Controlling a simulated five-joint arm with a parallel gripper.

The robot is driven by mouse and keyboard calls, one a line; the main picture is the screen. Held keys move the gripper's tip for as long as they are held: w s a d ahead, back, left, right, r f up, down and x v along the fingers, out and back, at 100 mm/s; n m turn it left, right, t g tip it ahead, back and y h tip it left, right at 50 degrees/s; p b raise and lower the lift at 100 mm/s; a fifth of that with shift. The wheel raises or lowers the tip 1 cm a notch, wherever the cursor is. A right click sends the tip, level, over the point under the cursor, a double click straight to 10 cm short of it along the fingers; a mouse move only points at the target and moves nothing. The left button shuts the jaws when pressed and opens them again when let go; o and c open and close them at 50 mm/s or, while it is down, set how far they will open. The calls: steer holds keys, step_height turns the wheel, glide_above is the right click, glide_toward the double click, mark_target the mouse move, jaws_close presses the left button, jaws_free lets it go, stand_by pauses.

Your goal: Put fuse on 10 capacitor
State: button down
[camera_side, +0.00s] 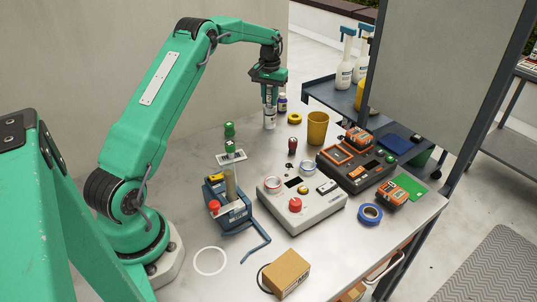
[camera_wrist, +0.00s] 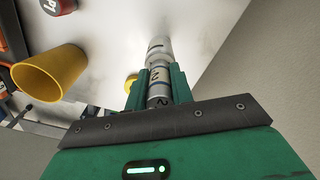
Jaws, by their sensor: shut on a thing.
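My gripper (camera_side: 268,88) is at the back of the table, pointing down, its green fingers (camera_wrist: 158,88) shut on a silver cylinder (camera_wrist: 158,93), likely the fuse. The cylinder carries dark marks, one like a 2. A pale silver cylinder (camera_side: 269,119) stands upright on the table right below my gripper. It also shows in line beyond the fingertips in the wrist view (camera_wrist: 158,48). I cannot tell whether the two touch or are one piece. No label reading 10 is legible, so I cannot confirm which thing is the capacitor.
A small dark bottle (camera_side: 282,103) and a yellow tape roll (camera_side: 294,118) stand close right of the cylinder. A yellow cup (camera_side: 317,128) is farther right. A blue stand (camera_side: 232,214), a grey control box (camera_side: 300,207) and a dark tester (camera_side: 353,165) fill the front and right.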

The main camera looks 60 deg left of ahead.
mark_target(270, 88)
steer(key=c, duration=1.2)
jaws_free()
steer(key=shift+f, duration=0.1)
step_height(270, 88, up, 12)
steer(key=shift+f, duration=0.1)
steer(key=shift+r, duration=0.25)
